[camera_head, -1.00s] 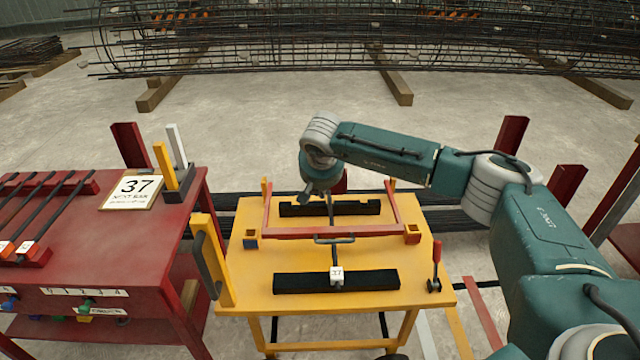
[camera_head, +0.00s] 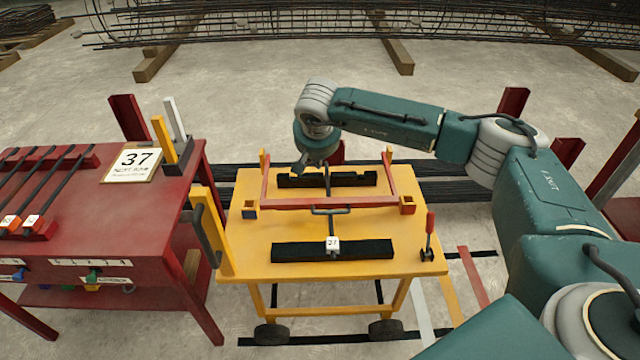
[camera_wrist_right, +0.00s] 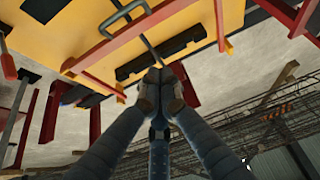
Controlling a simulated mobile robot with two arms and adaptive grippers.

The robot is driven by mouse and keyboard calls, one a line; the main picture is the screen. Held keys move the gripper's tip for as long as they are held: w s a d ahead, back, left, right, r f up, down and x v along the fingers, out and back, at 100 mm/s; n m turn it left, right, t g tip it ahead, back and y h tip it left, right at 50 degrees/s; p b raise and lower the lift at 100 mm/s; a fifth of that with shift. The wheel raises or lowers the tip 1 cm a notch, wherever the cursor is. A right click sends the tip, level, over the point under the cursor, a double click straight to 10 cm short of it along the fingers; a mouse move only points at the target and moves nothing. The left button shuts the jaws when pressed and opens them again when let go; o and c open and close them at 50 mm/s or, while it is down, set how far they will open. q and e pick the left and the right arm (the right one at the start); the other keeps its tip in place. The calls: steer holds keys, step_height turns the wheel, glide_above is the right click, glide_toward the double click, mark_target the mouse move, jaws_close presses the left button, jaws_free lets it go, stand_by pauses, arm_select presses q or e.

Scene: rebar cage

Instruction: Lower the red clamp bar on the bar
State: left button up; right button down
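The red clamp bar (camera_head: 285,204) is a red crosspiece with a black handle (camera_head: 330,211) and two side arms, above the yellow cart table (camera_head: 260,232). It crosses over the thin dark bar (camera_head: 333,226), which lies between two black blocks and carries a white tag marked 37. I cannot tell whether crosspiece and bar touch. My right gripper (camera_head: 308,168) is at the bar's far end, beyond the crosspiece. In the right wrist view, its fingers (camera_wrist_right: 162,82) are close together around the bar (camera_wrist_right: 152,46). My left gripper is not in view.
A red table (camera_head: 90,225) with dark bars and a 37 sign (camera_head: 133,164) stands at the left. A red-handled lever (camera_head: 429,235) stands at the cart's right front corner. Black rods lie behind the cart. A rebar cage (camera_head: 300,22) spans the back.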

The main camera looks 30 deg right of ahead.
steer(key=s+a+f+b, duration=0.1)
steer(key=s+a+f, duration=0.2)
steer(key=s, duration=0.3)
steer(key=shift+s+f+b, duration=0.2)
steer(key=shift+f+b, duration=0.2)
steer(key=shift+f, duration=0.5)
